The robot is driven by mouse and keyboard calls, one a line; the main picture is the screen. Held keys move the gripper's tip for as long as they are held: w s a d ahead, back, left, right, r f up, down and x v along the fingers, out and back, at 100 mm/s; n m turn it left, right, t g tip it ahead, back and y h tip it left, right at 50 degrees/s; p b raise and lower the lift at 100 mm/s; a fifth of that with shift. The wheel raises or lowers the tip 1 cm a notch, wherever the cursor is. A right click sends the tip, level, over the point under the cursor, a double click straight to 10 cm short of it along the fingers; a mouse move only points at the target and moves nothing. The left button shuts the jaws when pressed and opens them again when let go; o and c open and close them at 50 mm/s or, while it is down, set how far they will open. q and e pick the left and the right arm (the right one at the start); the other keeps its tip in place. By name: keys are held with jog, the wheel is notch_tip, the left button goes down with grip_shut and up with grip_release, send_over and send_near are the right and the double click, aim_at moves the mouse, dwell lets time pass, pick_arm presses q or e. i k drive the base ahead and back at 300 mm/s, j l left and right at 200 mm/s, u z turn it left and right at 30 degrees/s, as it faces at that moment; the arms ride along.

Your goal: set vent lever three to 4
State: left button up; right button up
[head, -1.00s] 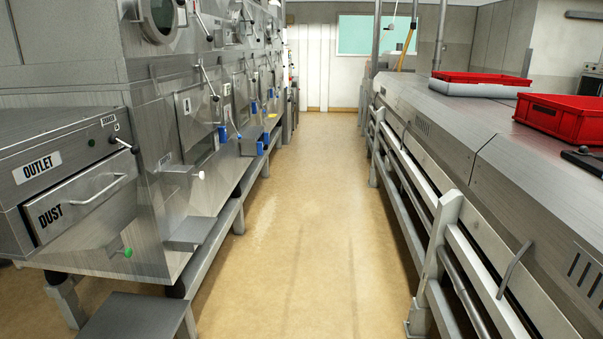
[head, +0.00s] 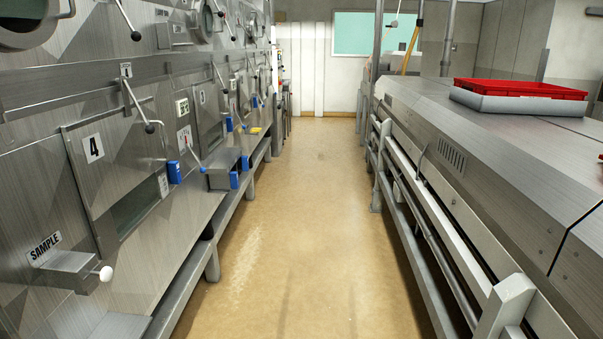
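Several levers with dark ball knobs line the stainless machine wall on the left. The nearest one (head: 140,105) hangs from a plate marked 1, beside a door labelled 4 (head: 93,148). Another lever (head: 129,20) sits higher up, at the top left. More levers (head: 218,75) stand farther down the row, too small for their numbers or settings to be read. I cannot tell which is vent lever three. Neither of my grippers is in view.
A tan floor aisle (head: 295,215) runs clear ahead. A sample spout (head: 75,270) with a white knob and a grey box (head: 222,170) jut out from the left. A railing and steel table (head: 470,130) with a red crate (head: 520,88) border the right.

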aim_at(232, 39)
jog(key=i, duration=0.95)
jog(key=i+u, duration=0.1)
jog(key=i, duration=0.8)
jog(key=l, duration=0.05)
